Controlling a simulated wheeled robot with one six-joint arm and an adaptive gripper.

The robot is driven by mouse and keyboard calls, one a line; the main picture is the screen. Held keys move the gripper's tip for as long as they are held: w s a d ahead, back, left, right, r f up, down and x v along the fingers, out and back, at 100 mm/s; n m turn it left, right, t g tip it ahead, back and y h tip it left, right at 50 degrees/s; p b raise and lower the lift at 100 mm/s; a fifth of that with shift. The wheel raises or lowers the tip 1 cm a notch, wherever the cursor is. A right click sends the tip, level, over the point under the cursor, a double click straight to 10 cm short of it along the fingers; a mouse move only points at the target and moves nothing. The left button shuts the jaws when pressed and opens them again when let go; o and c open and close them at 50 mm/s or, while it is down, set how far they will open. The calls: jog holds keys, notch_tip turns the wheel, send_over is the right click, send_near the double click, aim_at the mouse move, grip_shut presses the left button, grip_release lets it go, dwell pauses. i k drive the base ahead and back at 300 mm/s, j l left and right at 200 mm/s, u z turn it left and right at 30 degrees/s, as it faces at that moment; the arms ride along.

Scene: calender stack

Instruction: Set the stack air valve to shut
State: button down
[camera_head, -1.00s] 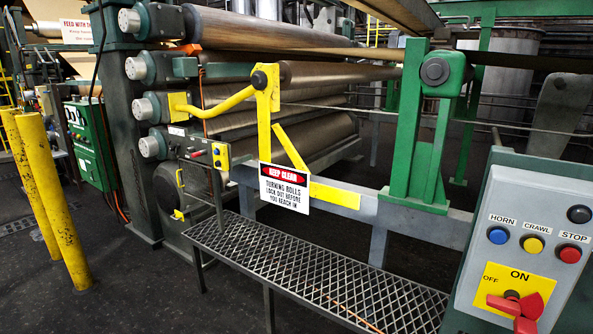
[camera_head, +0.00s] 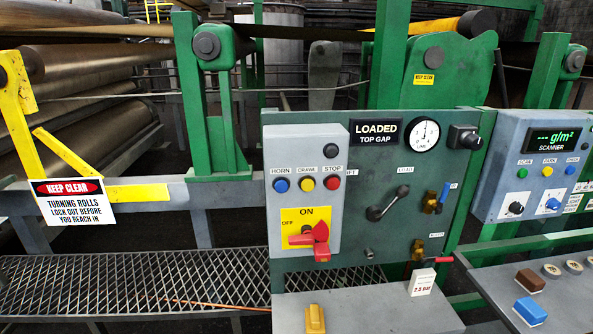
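The green control panel (camera_head: 385,150) stands in the middle of the head view. Low on its right side is a brass valve (camera_head: 418,250) with a red lever (camera_head: 440,260) pointing right, roughly level. A small label (camera_head: 437,236) above it is too small to read for sure. A white tag (camera_head: 422,282) reading about "2.5 bar" is just below the valve. I cannot tell for certain which is the stack air valve. My gripper is not in view.
A grey box (camera_head: 307,240) holds HORN, CRAWL and STOP buttons and a red rotary switch (camera_head: 318,240). A black crank handle (camera_head: 388,203) and a dial (camera_head: 423,134) are on the panel. A scanner box (camera_head: 535,165) stands right. A shelf (camera_head: 365,312) juts out below.

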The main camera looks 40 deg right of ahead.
aim_at(439, 209)
jog(key=z, duration=1.3)
